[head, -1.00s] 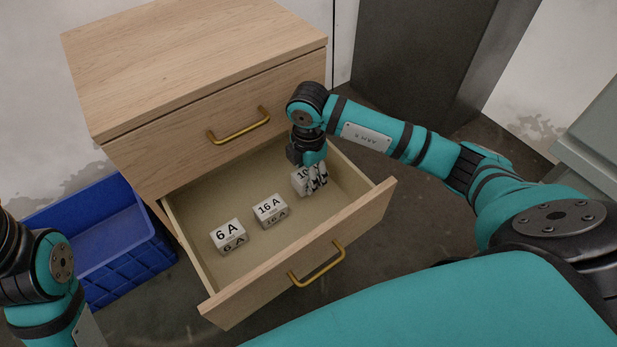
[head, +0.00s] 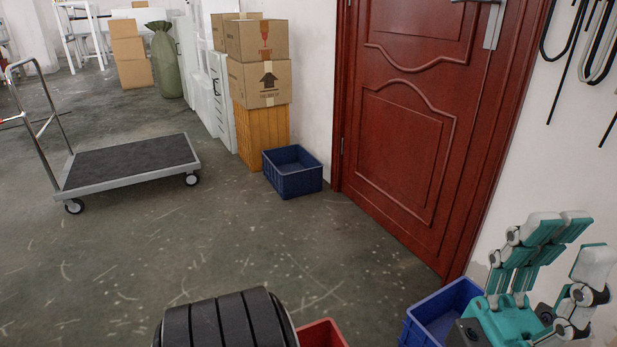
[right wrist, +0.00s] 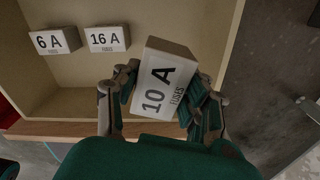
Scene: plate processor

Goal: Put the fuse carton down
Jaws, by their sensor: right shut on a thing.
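In the right wrist view my right gripper (right wrist: 165,84) is shut on the fuse carton (right wrist: 162,98), a white box marked 10 A, with fingers along both its sides. The carton is tilted in the picture and is over the front part of the open drawer (right wrist: 72,82). I cannot tell whether it touches the drawer floor. The 16 A carton (right wrist: 106,39) and the 6 A carton (right wrist: 55,41) stand in the drawer to its left. In the head view my left gripper (head: 578,243) is at the lower right, fingers spread, open and empty.
The head view faces a red door (head: 410,120). A blue crate (head: 440,312) and a red bin (head: 322,334) are low in front. Another blue crate (head: 292,180), stacked boxes (head: 262,80) and a flat cart (head: 130,165) stand beyond. The floor between is clear.

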